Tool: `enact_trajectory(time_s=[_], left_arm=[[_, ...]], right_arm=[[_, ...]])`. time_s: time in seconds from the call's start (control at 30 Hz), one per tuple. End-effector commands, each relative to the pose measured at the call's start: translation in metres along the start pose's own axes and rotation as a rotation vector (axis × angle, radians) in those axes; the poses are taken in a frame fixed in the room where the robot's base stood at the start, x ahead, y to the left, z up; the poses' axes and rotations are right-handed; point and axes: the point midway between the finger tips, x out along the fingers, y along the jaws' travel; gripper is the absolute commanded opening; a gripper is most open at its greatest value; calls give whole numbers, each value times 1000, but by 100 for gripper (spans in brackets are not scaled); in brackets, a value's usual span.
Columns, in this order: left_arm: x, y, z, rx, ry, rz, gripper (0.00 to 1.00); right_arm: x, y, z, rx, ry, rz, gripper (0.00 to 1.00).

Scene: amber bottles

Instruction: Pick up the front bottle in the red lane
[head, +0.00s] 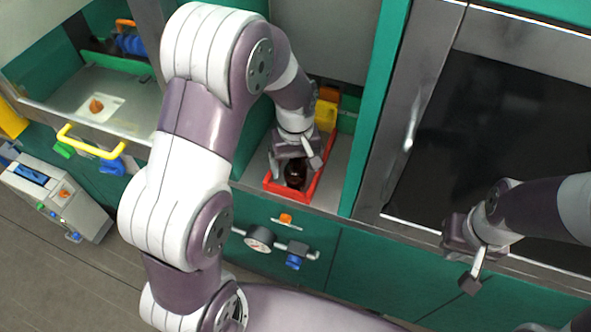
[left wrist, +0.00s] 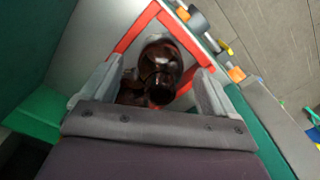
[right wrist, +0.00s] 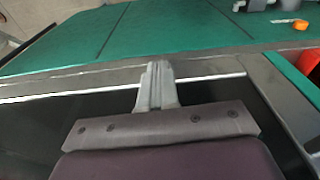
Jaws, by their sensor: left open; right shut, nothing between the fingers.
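The front amber bottle (head: 295,174) stands at the near end of the red lane (head: 323,182), inside the green-walled bay. It also shows in the left wrist view (left wrist: 160,72), dark brown, neck towards the camera. My left gripper (head: 300,158) is open above it; in the left wrist view its two fingers (left wrist: 158,92) lie on either side of the bottle, with gaps. More dark glass (left wrist: 132,92) shows behind the bottle, partly hidden by the gripper. My right gripper (head: 472,268) is shut and empty in front of the dark window; its fingers meet in the right wrist view (right wrist: 157,88).
Green bay walls (head: 362,130) stand close on both sides of the lane. Yellow and orange blocks (head: 327,112) sit at its back. A gauge (head: 260,238) and knobs project from the front panel below. A yellow-handled drawer (head: 92,143) is at left.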

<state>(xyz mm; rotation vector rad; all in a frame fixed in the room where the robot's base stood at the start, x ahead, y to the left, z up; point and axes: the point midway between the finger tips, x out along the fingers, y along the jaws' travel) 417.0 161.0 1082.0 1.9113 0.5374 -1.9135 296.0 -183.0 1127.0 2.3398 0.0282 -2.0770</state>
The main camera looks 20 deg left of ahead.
Motion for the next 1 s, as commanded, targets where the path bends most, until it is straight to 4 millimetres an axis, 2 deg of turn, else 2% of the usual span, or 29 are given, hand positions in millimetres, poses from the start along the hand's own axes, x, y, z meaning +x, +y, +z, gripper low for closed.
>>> enact_trajectory(time_s=[0.1,0.3,0.37,0.5,0.8,0.87,1.0], left_arm=[[12,-1,0,-1,-1,-1,89],[15,0,0,-1,1,1,89],[14,0,0,-1,1,1,73],[14,0,0,-1,1,1,27],[10,0,-1,-1,3,2,26],[1,0,-1,-1,5,4,26],[-33,1,-2,-1,9,6,26]], right_arm=[[-3,0,0,0,-1,0,0],[-2,0,0,0,-1,0,0],[-2,0,0,0,-1,0,0],[-2,0,0,0,-1,0,0],[-1,0,0,0,-1,0,0],[2,0,0,0,-1,0,0],[10,0,1,0,-1,0,0]])
